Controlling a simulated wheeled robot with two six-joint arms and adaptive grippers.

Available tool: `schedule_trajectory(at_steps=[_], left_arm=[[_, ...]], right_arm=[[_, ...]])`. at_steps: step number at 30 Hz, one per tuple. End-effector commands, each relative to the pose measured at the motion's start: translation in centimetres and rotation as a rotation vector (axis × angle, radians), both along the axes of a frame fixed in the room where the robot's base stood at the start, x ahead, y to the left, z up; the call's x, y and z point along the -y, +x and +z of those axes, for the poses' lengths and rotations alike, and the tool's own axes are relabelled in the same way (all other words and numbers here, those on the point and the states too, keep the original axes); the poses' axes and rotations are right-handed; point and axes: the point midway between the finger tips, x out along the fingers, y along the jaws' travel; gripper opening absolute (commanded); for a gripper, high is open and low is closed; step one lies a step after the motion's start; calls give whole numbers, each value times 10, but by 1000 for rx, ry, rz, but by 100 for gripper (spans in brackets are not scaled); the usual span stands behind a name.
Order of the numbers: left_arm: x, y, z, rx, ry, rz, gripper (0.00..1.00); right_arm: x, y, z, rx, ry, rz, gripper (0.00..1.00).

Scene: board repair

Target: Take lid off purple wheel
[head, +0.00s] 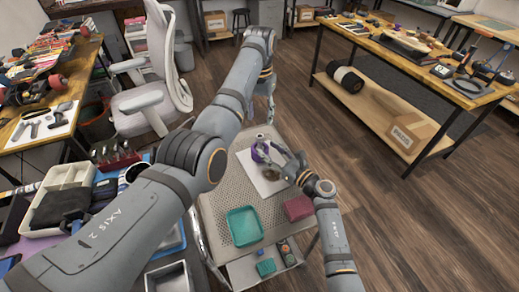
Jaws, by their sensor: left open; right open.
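The purple wheel (259,153) sits on a white sheet (268,187) on top of a grey perforated cart (222,197). It is small and partly covered by my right gripper. I cannot make out its lid. My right gripper (275,154) is open, with its fingers at the wheel's right side; I cannot tell if they touch it. My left gripper (270,114) is open and points down, above and beyond the wheel near the cart's far edge. I see nothing held in it.
A teal tray (243,226) and a dark red box (298,207) stand on the cart's near part. A lower drawer (243,270) holds small items. A cluttered bench with trays is at left, beside an office chair (150,98). A wooden workbench (395,55) is at right. Open floor lies between.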

Motion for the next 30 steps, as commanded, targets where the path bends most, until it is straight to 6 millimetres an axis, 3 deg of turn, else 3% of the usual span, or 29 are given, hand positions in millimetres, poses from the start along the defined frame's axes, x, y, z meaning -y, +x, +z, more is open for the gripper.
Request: schedule_trajectory(at_steps=[3,9,20,30], left_arm=[[0,0,0,0,0,0,47],[0,0,0,0,0,0,47],[0,0,0,0,0,0,47],[0,0,0,0,0,0,47]], right_arm=[[-17,18,1,0,3,0,46],[-33,37,1,1,1,0,46],[-37,41,0,1,-1,0,44],[-37,41,0,1,-1,0,0]])
